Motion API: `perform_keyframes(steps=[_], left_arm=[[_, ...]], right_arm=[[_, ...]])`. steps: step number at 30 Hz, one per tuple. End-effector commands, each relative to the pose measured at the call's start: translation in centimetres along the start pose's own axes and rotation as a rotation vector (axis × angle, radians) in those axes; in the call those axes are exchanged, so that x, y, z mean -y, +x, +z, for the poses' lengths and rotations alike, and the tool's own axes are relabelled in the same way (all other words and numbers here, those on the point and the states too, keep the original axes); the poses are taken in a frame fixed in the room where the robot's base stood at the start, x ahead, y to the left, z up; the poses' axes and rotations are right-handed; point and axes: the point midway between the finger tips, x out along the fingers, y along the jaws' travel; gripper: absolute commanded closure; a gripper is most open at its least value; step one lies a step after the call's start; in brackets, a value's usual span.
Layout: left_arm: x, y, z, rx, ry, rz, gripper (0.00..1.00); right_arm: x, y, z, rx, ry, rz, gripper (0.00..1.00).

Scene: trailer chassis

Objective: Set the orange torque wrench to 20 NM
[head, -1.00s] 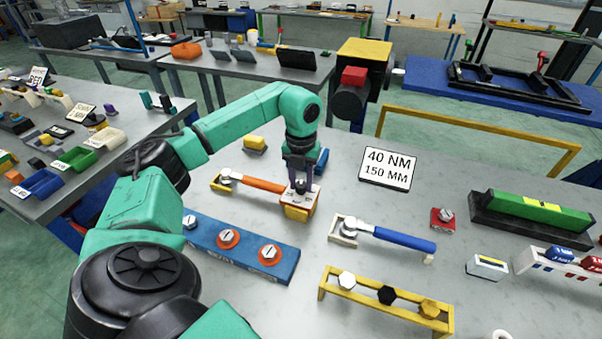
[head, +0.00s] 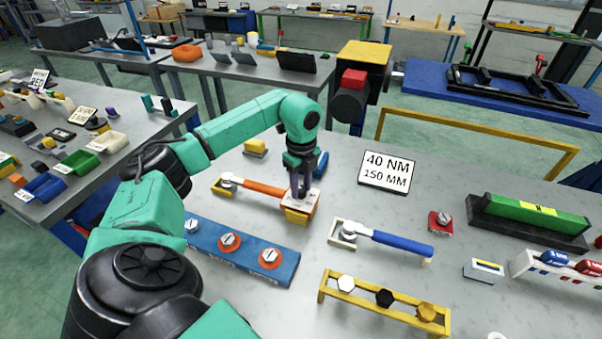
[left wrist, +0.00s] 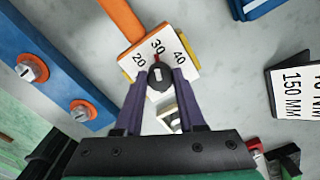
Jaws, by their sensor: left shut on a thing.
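The orange torque wrench (head: 262,188) lies on the grey table, its dial plate at the right end. In the left wrist view its orange handle (left wrist: 122,18) runs up to the white plate (left wrist: 139,47) marked 20, 30 and 40. A dark round knob (left wrist: 158,78) sits on the plate; a red mark at its top points at the 30. My left gripper (head: 301,197) comes down from above onto the plate and is shut on the knob, one purple finger on each side. My right gripper is not in view.
A sign (head: 388,172) reads 40 NM, 150 MM. A blue-handled wrench (head: 400,244) lies to the right. A blue bar with orange-ringed bolts (head: 213,247) lies in front, left. A yellow rack (head: 360,305) stands nearer. A small yellow block (head: 256,147) lies behind the wrench.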

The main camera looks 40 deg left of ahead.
Motion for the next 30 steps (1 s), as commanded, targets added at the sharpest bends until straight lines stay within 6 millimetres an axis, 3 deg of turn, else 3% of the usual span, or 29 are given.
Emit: perform_keyframes(steps=[18,30], left_arm=[[0.0,-0.1,0.0,0.0,-0.578,0.0,1.0],[0.1,-0.1,0.0,-0.001,-0.836,-0.001,1.0]], right_arm=[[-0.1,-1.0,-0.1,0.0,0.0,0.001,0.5],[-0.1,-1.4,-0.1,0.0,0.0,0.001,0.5]])
